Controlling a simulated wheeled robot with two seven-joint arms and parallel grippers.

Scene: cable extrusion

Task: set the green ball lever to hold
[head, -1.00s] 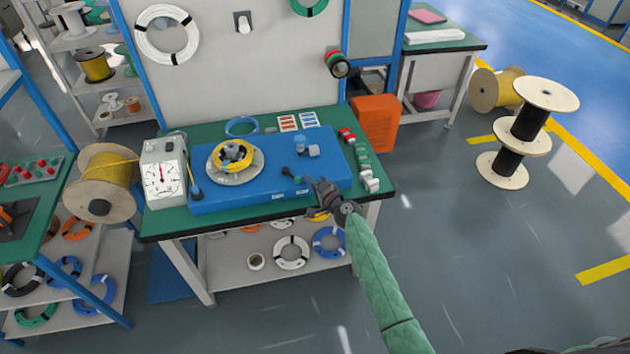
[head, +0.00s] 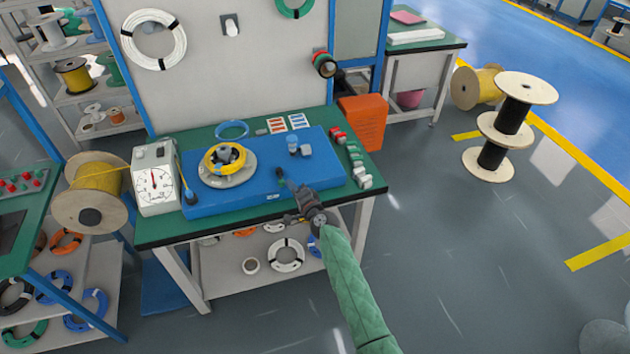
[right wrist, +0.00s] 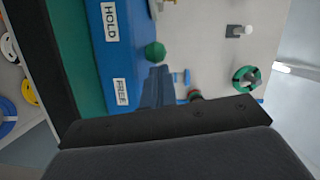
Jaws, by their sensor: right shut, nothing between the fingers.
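The green ball (head: 279,171) of the lever stands above the front of the blue plate (head: 225,200) on the bench. In the right wrist view the green ball (right wrist: 155,52) shows just beyond my fingertips, with the HOLD label (right wrist: 110,22) and the FREE label (right wrist: 121,92) along the plate's edge. The ball appears between the two labels there; the lever's stem is hard to make out. My right gripper (head: 291,184) is shut and empty, close to the ball's right and front; I cannot tell whether it touches. My left gripper is out of view.
A yellow cable coil (head: 225,158) sits on a round holder on the plate. A dial gauge box (head: 155,180) stands to its left. Small clamps (head: 357,165) line the right bench edge. An orange bin (head: 362,122) stands behind right.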

